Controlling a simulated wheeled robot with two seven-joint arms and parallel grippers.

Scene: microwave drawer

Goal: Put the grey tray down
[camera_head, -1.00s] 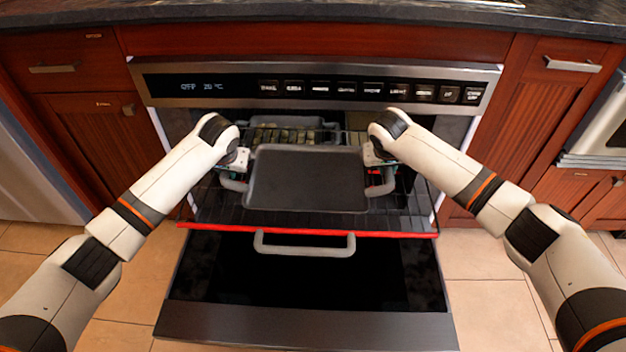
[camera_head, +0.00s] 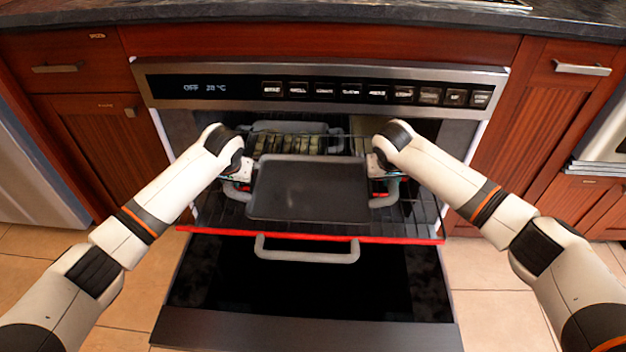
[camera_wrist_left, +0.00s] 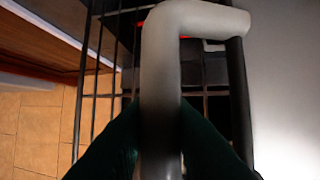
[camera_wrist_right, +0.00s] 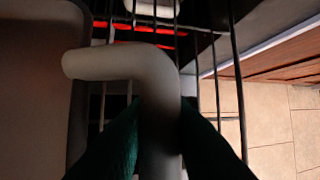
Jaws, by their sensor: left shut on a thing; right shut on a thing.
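The grey tray (camera_head: 308,190) is a dark flat pan with a light grey handle on each side, over the pulled-out oven rack (camera_head: 405,222). It looks about level; whether it touches the rack cannot be told. My left gripper (camera_head: 238,174) is shut on the tray's left handle, which fills the left wrist view (camera_wrist_left: 160,80). My right gripper (camera_head: 384,170) is shut on the right handle, which also shows in the right wrist view (camera_wrist_right: 155,90). Part of each handle is hidden by the grippers.
A second tray with several greenish pieces (camera_head: 298,144) sits deeper in the oven. The control panel (camera_head: 330,88) is above, and wooden cabinets (camera_head: 88,135) flank the oven.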

